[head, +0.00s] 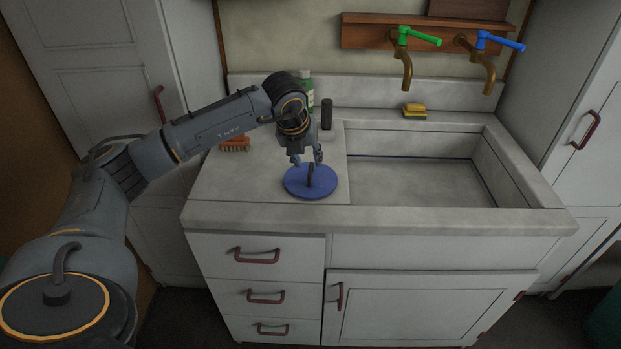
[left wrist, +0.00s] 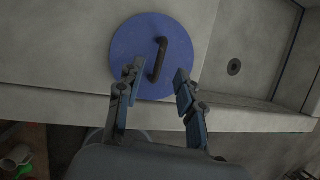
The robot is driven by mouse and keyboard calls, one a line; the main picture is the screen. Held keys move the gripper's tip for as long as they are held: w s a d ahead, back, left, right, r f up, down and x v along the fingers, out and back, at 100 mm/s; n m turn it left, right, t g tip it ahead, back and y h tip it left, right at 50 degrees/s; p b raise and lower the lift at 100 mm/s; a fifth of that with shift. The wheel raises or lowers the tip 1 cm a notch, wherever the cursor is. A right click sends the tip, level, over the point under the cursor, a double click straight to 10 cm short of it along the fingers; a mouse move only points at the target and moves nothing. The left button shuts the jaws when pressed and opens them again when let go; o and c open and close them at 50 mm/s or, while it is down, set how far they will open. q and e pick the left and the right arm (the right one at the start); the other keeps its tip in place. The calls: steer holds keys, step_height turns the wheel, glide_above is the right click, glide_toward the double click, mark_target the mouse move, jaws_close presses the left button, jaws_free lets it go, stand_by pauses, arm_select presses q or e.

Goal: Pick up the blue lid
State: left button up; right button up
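The blue lid (head: 297,188) is a flat round disc with a dark upright handle (head: 310,176). It lies on the counter to the left of the sink, near the front edge. My left gripper (head: 305,162) is above the lid, pointing down. In the left wrist view its fingers (left wrist: 156,80) are open, on either side of the handle's near end, with gaps between. I cannot tell the exact height of the fingertips. My right gripper is in neither view.
The sink basin (head: 420,185) is right of the lid. A brush (head: 235,144), a green bottle (head: 305,88) and a dark cylinder (head: 327,115) stand behind or left of my gripper. A sponge (head: 414,110) lies on the back ledge below two taps (head: 407,72).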

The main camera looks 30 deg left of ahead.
mark_target(310, 169)
arm_select(q)
steer(key=x, duration=0.4)
steer(key=shift+f+p, duration=0.3)
steer(key=shift+p, duration=0.05)
jaws_close()
steer(key=shift+r, duration=0.1)
